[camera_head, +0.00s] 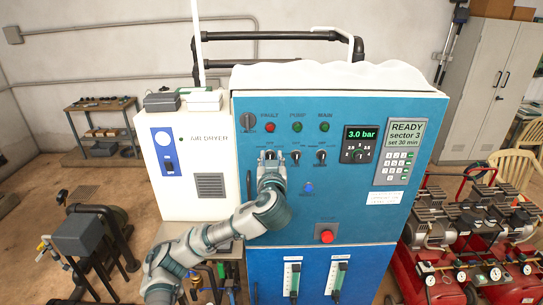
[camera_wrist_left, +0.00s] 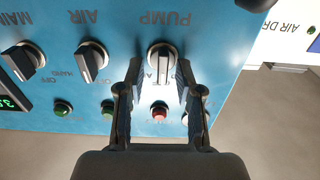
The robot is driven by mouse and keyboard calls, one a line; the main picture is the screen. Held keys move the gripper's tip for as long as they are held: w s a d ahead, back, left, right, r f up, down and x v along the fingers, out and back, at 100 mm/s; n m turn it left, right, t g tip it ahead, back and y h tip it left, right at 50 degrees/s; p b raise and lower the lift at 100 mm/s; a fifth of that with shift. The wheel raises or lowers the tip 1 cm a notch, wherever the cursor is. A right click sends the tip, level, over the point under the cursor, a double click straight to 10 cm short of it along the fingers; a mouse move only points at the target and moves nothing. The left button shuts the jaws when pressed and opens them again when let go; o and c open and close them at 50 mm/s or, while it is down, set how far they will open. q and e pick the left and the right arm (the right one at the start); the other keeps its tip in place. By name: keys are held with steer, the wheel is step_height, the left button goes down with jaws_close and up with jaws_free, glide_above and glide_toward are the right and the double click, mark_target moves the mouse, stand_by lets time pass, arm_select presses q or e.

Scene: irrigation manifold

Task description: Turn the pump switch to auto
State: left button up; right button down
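The pump switch (camera_wrist_left: 163,60) is a dark rotary knob on a pale ring, under upside-down PUMP lettering in the wrist view. Its handle runs roughly up and down in that picture. The fingers of my left gripper (camera_wrist_left: 160,68) stand apart on either side of the knob, with a visible gap to it. In the head view my left gripper (camera_head: 269,160) is at the leftmost switch of the row on the blue panel (camera_head: 345,215) and hides most of it. Position lettering around the knob is partly hidden by the fingers. My right gripper is not in view.
The AIR switch (camera_wrist_left: 92,60) and MAIN switch (camera_wrist_left: 24,60) sit beside the pump switch. A red lamp (camera_wrist_left: 160,112) and green lamps (camera_wrist_left: 108,110) are near the fingers. A red button (camera_head: 326,236) is lower on the panel. The white air dryer (camera_head: 190,190) stands left.

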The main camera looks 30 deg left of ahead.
arm_select(q)
steer(key=shift+w+a+f, duration=0.1)
steer(key=shift+w+a, duration=0.05)
steer(key=shift+a, duration=0.15)
jaws_close()
